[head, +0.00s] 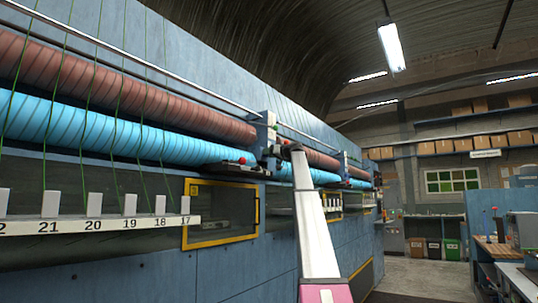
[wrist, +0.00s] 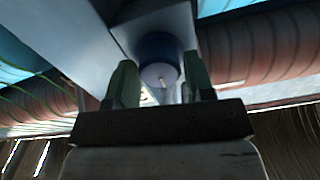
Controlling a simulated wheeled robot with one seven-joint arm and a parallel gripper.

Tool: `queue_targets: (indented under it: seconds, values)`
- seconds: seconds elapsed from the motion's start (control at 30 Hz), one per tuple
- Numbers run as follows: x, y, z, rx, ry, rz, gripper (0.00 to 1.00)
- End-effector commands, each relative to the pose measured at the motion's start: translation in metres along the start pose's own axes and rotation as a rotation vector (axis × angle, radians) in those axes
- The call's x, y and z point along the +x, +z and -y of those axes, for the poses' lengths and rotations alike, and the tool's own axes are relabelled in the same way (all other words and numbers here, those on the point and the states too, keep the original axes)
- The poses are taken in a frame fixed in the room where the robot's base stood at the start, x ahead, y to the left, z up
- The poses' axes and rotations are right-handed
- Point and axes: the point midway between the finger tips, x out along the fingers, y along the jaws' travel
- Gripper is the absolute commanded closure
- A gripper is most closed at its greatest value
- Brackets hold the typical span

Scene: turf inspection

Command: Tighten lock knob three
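A round knob (wrist: 158,74) with a dark blue rim and a pale face shows in the wrist view, on the underside of a grey-blue bracket (wrist: 152,18) as the picture stands. My gripper (wrist: 160,60) is open, with one green finger on each side of the knob. A gap shows between each finger and the knob, and I cannot tell how far the fingertips reach along it. No number shows on the knob. In the head view my pale arm reaches up to the machine's bracket (head: 268,140); the gripper and knob are too small or hidden to make out there.
A long blue machine carries a red-brown roller (head: 120,90) and a light blue roller (head: 100,130), with green yarns on the left. A numbered rail (head: 100,227) juts out below. A yellow-framed window (head: 221,213) is left of my arm. Open floor (head: 420,275) lies to the right.

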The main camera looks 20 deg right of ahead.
Motion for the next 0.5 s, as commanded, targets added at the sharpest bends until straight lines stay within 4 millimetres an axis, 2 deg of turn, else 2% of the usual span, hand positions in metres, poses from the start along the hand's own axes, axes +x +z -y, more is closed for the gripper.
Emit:
queue_targets:
  seconds: [0.33, 0.5]
  values:
    - [-0.0004, 0.0016, 0.0002, 0.0, -0.001, 0.005, 0.34]
    - [-0.0083, 0.0022, 0.0006, 0.0, -0.001, 0.005, 0.34]
